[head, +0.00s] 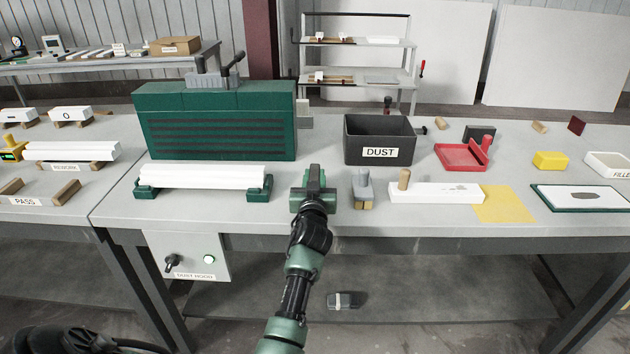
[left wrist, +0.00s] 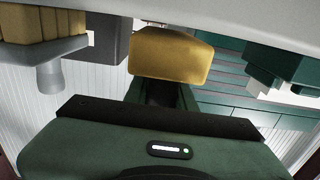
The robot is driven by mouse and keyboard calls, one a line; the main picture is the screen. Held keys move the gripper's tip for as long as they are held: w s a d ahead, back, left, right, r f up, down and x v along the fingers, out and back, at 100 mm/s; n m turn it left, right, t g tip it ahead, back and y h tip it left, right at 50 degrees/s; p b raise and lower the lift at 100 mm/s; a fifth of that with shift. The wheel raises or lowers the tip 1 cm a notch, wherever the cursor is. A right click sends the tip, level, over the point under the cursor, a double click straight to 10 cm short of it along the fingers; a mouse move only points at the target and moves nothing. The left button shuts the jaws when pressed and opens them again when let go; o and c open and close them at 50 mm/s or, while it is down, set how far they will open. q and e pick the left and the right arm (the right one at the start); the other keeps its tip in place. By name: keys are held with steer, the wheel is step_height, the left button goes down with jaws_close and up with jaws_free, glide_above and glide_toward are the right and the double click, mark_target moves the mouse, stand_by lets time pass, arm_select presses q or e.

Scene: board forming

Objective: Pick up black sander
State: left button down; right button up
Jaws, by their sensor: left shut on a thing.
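My left gripper (head: 313,186) is at the front of the middle table, left of a grey sander (head: 363,188) with a tan base. It is shut on the black sander, which the gripper mostly hides in the head view. In the left wrist view, the sander's tan block (left wrist: 171,55) shows just beyond the fingers, with a dark part between them. I cannot tell whether it touches the table. The grey sander also shows at the left of the left wrist view (left wrist: 50,72). My right gripper is not in view.
A dark DUST bin (head: 370,150) stands behind the grey sander. A green slotted unit (head: 215,120) and a white bar on green supports (head: 200,177) are to the left. A dark block (head: 343,300) lies below the table.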

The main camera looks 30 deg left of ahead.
mark_target(315, 173)
arm_select(q)
step_height(315, 173, up, 19)
steer(key=shift+p, duration=0.4)
steer(key=shift+f, duration=0.1)
stand_by(0.5)
